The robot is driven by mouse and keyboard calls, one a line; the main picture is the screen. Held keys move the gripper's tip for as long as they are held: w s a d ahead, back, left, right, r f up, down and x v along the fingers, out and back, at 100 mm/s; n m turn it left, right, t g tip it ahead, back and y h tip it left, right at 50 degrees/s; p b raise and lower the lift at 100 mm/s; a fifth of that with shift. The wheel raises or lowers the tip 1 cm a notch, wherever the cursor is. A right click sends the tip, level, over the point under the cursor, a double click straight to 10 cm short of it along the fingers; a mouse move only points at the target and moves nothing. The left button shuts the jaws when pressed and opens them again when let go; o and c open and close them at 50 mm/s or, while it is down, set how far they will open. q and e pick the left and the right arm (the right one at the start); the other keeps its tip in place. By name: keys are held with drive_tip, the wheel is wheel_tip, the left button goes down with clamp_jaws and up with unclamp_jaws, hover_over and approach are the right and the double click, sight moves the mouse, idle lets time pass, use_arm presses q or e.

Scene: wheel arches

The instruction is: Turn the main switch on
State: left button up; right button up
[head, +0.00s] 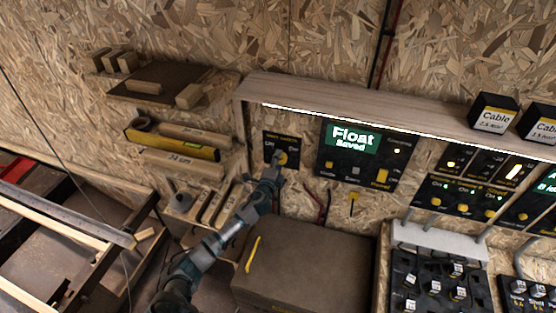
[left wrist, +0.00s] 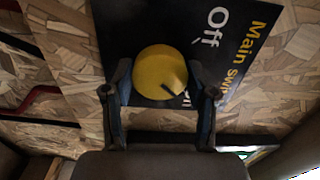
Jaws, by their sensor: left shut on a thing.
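The main switch is a round yellow knob (left wrist: 160,73) on a black plate (left wrist: 220,30) lettered "Main switch" and "Off", fixed to the chipboard wall. The black mark on the knob points to the lower right in the left wrist view, toward a second label that is partly hidden. In the head view the plate (head: 271,141) is left of the "Float Saved" panel. My left gripper (left wrist: 162,100) has its two fingers on either side of the knob and is shut on it; it also shows in the head view (head: 279,160). My right gripper is not in view.
A black panel (head: 325,165) with a screen reading "Float Saved" is right of the switch. A wooden shelf (head: 350,105) runs above. Shelves with a yellow level (head: 170,145) are at left. A brown box (head: 310,270) stands below. Cable boxes (head: 492,114) sit at right.

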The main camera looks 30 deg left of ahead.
use_arm(q)
drive_tip(key=shift+d+f+m, duration=0.15)
drive_tip(key=shift+f+m, duration=0.15)
drive_tip(key=shift+m, duration=0.2)
drive_tip(key=o, duration=1.2)
drive_tip(key=shift+c, duration=0.2)
drive_tip(key=shift+w, duration=0.1)
drive_tip(key=shift+r, duration=0.15)
drive_tip(key=v, duration=1.2)
